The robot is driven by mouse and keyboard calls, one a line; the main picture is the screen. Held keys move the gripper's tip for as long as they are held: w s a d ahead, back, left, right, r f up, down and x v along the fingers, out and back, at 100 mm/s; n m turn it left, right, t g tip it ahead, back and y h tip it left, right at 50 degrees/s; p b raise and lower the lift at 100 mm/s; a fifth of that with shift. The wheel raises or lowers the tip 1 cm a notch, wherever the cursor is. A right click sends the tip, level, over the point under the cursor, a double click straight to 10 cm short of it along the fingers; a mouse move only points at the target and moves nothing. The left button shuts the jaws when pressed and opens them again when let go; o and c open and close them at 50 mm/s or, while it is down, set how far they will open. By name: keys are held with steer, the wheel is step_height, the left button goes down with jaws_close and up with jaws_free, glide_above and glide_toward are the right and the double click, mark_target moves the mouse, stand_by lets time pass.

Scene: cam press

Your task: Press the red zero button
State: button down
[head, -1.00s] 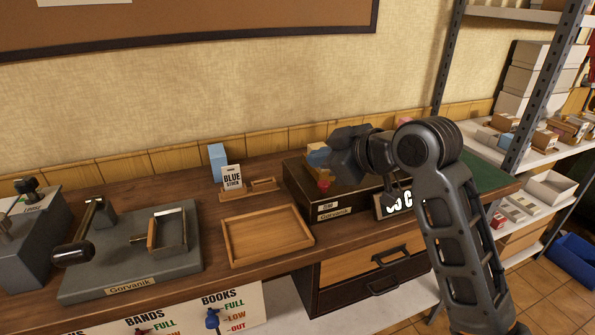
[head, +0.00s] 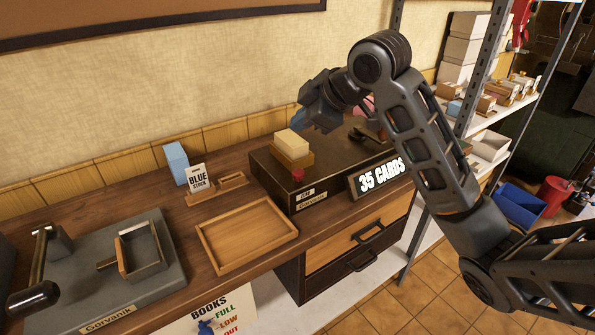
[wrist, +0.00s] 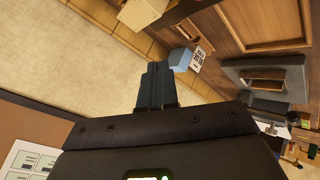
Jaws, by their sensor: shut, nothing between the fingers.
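The red button (head: 297,175) sits at the front left of a dark Gorvanik box (head: 335,178), above a small label that seems to read zero. A cream block (head: 292,143) rests in a wooden holder on the box's top. A display (head: 380,177) at its front reads "35 CARDS". My gripper (head: 300,119) is shut and empty, raised above and behind the cream block, apart from the button. In the wrist view, its closed fingers (wrist: 153,86) point toward the counter and part of the cream block (wrist: 140,12) shows at the top. The button is not seen there.
A blue box (head: 176,163) and a "BLUE STOCK" sign (head: 197,180) stand left of the Gorvanik box. An empty wooden tray (head: 246,235) and a grey press-like fixture (head: 110,270) lie on the counter further left. Shelving (head: 470,110) stands at the right.

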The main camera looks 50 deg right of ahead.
mark_target(301, 174)
steer(key=shift+f+b, duration=3.3)
steer(key=shift+f, duration=1.05)
steer(key=shift+f+b, duration=0.45)
steer(key=shift+f+b, duration=0.65)
steer(key=shift+f, duration=0.05)
steer(key=shift+r, duration=0.1)
steer(key=shift+r+p, duration=0.85)
steer(key=shift+r, duration=0.2)
steer(key=shift+r, duration=0.15)
steer(key=shift+r+p, duration=1.9)
steer(key=shift+r, duration=0.45)
